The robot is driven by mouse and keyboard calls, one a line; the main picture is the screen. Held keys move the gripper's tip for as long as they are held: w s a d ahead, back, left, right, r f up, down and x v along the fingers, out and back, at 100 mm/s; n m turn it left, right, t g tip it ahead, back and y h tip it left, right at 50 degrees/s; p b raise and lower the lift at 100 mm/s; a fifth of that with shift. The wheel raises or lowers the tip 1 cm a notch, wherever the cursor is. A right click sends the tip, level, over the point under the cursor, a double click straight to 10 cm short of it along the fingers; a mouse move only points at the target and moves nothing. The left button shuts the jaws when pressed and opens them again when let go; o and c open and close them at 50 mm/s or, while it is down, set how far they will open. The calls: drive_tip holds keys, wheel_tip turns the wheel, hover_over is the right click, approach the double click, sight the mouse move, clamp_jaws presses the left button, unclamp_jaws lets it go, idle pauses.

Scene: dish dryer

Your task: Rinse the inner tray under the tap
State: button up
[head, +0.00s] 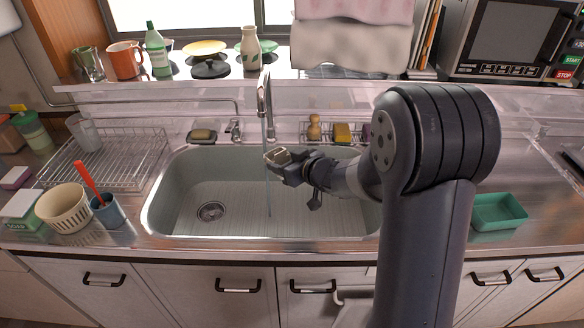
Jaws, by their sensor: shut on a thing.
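My gripper (284,164) is over the middle of the sink, just below the tap, and is shut on a small beige piece (277,156). The piece looks like the inner tray, but it is small and partly covered by the fingers. The tap (264,96) is a tall chrome spout at the sink's back edge. A thin pale stream (269,196) runs down from it to the basin, beside the held piece. I cannot tell whether the water touches the piece. The sink (235,212) is otherwise empty, with a round drain at its left.
A green open tray (498,212) sits on the right counter. A wire rack (110,160), a cream basket (64,208) and a blue cup (108,212) stand at left. A soap dish (203,136) and a wire caddy (335,133) line the sink's back edge.

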sight(285, 156)
drive_tip(key=shift+r+p+x, duration=0.2)
drive_tip(key=shift+x, duration=0.95)
drive_tip(key=shift+r+p+x, duration=0.2)
drive_tip(key=shift+x, duration=0.95)
drive_tip(key=shift+w+a, duration=0.1)
drive_tip(key=shift+w, duration=0.1)
drive_tip(key=shift+w+d+p, duration=0.25)
drive_tip(key=shift+d+p, duration=0.25)
drive_tip(key=shift+p, duration=0.05)
drive_tip(key=shift+a, duration=0.1)
drive_tip(key=shift+s+a, duration=0.35)
drive_tip(key=shift+a, duration=0.05)
drive_tip(key=shift+w+d, duration=0.1)
drive_tip(key=shift+d, duration=0.05)
drive_tip(key=shift+w+d+p, duration=0.25)
drive_tip(key=shift+d+p, duration=0.1)
